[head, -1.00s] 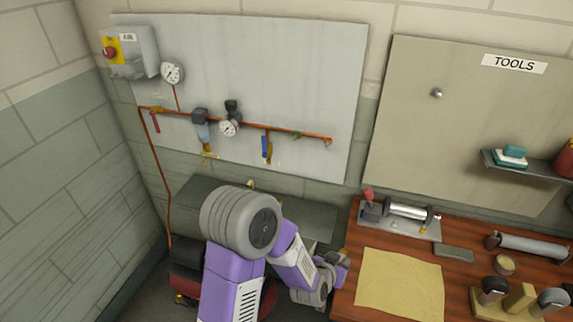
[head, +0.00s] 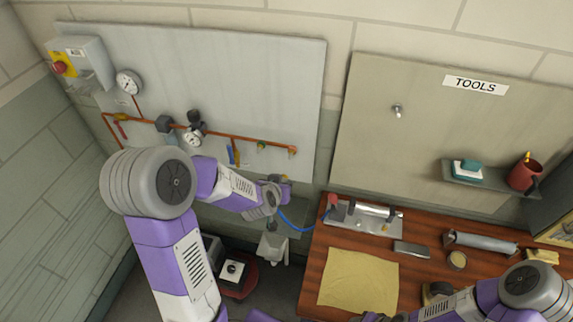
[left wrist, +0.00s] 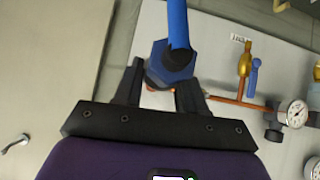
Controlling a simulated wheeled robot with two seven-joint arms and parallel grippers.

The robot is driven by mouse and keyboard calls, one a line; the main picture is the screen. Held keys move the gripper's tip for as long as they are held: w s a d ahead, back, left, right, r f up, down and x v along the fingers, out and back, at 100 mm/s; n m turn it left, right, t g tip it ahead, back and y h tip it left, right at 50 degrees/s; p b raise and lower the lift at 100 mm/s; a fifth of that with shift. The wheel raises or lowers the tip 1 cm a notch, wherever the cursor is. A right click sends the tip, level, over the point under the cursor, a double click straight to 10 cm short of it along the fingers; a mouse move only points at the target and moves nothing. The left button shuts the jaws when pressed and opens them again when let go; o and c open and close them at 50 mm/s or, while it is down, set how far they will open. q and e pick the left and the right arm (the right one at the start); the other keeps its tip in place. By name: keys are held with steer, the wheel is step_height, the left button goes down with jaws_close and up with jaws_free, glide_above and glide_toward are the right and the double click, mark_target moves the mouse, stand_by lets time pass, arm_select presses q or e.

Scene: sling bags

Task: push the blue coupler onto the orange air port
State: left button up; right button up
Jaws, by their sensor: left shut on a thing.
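My left gripper (left wrist: 160,85) is shut on the blue coupler (left wrist: 172,62), a hexagonal blue piece with a blue hose rising from it in the left wrist view. In the head view this gripper (head: 280,180) is below the right end of the orange pipe, and the blue hose (head: 292,220) curves to the bench. An orange fitting (head: 292,151), apparently the air port, is at that pipe end. In the left wrist view a bit of orange (left wrist: 150,89) shows behind the coupler; contact cannot be told. My right gripper (head: 373,317) is largely cut off at the bottom edge.
The grey wall panel (head: 270,75) carries gauges and a valve with a blue handle (left wrist: 253,78). The wooden bench (head: 312,270) holds a cylinder fixture (head: 365,215), a yellow cloth (head: 358,282) and several tools. The tool board (head: 370,120) stands at right.

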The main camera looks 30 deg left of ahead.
arm_select(q)
steer(key=shift+w+a+r, duration=0.1)
steer(key=shift+r, duration=0.2)
steer(key=shift+s, duration=0.2)
steer(key=shift+w, duration=0.15)
steer(key=shift+w+a+p, duration=0.1)
steer(key=shift+w+a, duration=0.1)
steer(key=shift+w, duration=0.7)
steer(key=shift+w+a+p, duration=0.1)
steer(key=shift+w+a, duration=0.15)
steer(key=shift+w, duration=0.7)
steer(key=shift+w+a+p, duration=0.1)
steer(key=shift+w+a, duration=0.1)
steer(key=shift+w, duration=0.7)
steer(key=shift+w+a, duration=0.15)
steer(key=shift+w, duration=0.6)
steer(key=shift+w+a, duration=0.15)
steer(key=shift+w, duration=0.6)
steer(key=o, duration=1.2)
steer(key=shift+o, duration=0.2)
